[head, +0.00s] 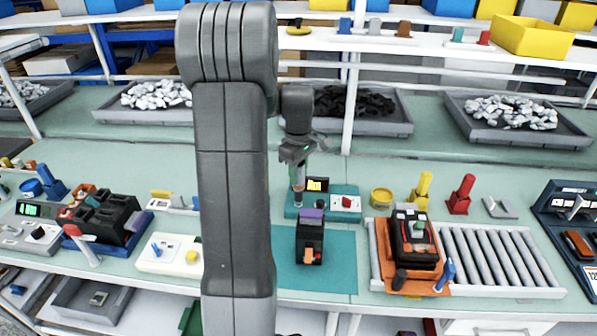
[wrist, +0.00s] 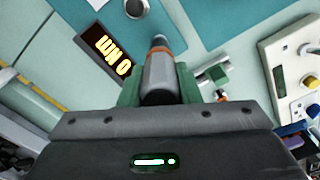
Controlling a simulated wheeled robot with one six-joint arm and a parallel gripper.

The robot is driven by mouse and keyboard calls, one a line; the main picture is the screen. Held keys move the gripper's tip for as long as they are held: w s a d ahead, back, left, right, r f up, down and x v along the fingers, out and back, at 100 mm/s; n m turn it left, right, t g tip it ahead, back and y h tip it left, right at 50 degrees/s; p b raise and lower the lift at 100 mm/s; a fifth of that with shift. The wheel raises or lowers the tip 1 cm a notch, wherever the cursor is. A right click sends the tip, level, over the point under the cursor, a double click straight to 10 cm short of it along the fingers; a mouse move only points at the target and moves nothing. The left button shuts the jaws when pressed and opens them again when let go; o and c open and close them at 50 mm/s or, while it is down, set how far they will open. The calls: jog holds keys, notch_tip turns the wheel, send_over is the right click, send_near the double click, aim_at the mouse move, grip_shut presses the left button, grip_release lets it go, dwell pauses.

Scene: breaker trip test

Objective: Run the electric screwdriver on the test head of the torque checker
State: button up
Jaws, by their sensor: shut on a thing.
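The torque checker (head: 322,211) is a teal base on the bench with a dark display (head: 318,184) and a white box with a red knob (head: 345,203). In the wrist view its display (wrist: 108,50) shows yellow characters that look like 0 Nm. My gripper (head: 297,160) is above the checker's left part, shut on the electric screwdriver (wrist: 158,75), a grey body with an orange ring. The screwdriver also shows in the head view (head: 298,186), pointing down. A round grey metal piece (wrist: 136,8) is at the wrist view's top edge. I cannot tell whether the tip touches the test head.
A black breaker (head: 310,240) with an orange lever stands on the teal mat in front. A white panel (head: 170,253) is left of it. A roller conveyor (head: 500,260) with another breaker (head: 413,240) is right. A yellow tub (head: 381,198) stands near the checker.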

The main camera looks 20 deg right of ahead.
jog(key=shift+f+b, duration=0.3)
jog(key=shift+f, duration=0.4)
dwell(1.4)
jog(key=shift+r, duration=0.1)
jog(key=shift+r+p, duration=2.4)
jog(key=shift+r, duration=0.6)
jog(key=shift+a, duration=0.1)
